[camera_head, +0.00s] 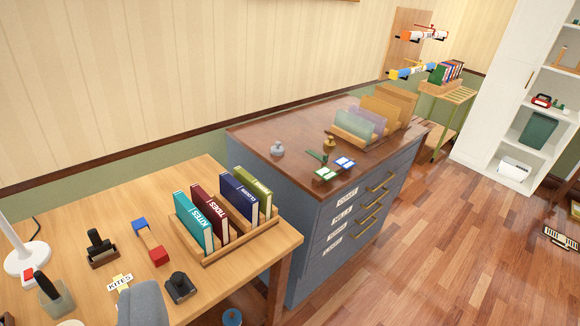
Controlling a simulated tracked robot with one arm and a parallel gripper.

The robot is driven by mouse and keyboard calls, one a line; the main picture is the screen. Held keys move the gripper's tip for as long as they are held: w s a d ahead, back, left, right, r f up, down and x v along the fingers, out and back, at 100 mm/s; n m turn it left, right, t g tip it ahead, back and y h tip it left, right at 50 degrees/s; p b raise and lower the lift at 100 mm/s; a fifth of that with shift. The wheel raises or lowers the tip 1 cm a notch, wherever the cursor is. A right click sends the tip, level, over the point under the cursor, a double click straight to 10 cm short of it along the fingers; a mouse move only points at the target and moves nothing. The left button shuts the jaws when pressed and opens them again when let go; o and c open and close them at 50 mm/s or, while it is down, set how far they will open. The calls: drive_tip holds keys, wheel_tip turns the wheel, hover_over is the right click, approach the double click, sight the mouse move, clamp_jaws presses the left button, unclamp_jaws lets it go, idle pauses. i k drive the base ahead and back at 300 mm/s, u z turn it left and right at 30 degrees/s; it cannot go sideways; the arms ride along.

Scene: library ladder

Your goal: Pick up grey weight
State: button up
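A small grey weight (277,149) with a knob on top stands upright on the brown top of the blue drawer cabinet (250,140), near its left side. A brass-coloured weight (329,143) stands to its right on the same top. Nothing covers the grey weight. My gripper does not show in this view, so its state is hidden.
A wooden desk (140,205) in front holds a book rack (240,243), a lamp (25,258) and several small items. Green-and-blue cards (335,169) and a file rack (352,138) share the cabinet top. Wooden floor (440,220) is open at right.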

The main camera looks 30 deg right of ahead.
sight(277, 150)
drive_tip(key=z, duration=1.25)
drive_tip(key=i, duration=2.4)
drive_tip(key=u, duration=0.9)
drive_tip(key=i, duration=0.25)
drive_tip(key=u, duration=0.2)
